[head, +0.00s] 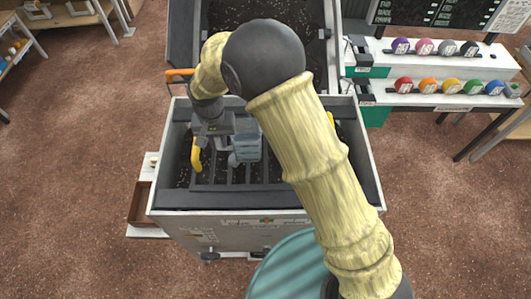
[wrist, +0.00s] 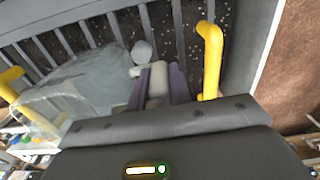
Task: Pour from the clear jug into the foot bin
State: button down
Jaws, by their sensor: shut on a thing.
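The clear jug (head: 247,146) hangs over the slatted grate in the head view, partly behind my arm. In the wrist view the jug (wrist: 85,80) fills the left side, see-through and pale. My gripper (wrist: 160,85) is shut on its pale handle; in the head view my gripper (head: 216,140) is just left of the jug. The large pale box with a dark rim (head: 250,198), seemingly the foot bin, lies below, with dark speckled matter under its bars. I cannot tell the jug's exact tilt or whether it holds anything.
Yellow handles stand up inside the box, the left one (head: 196,154) close to my gripper. An orange bar (head: 180,74) sticks out at the back left. White racks with coloured balls (head: 403,85) stand at the right. A brown tray (head: 140,203) is at the left.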

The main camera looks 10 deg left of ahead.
jog(key=shift+r+p, duration=0.8)
jog(key=shift+r, duration=0.85)
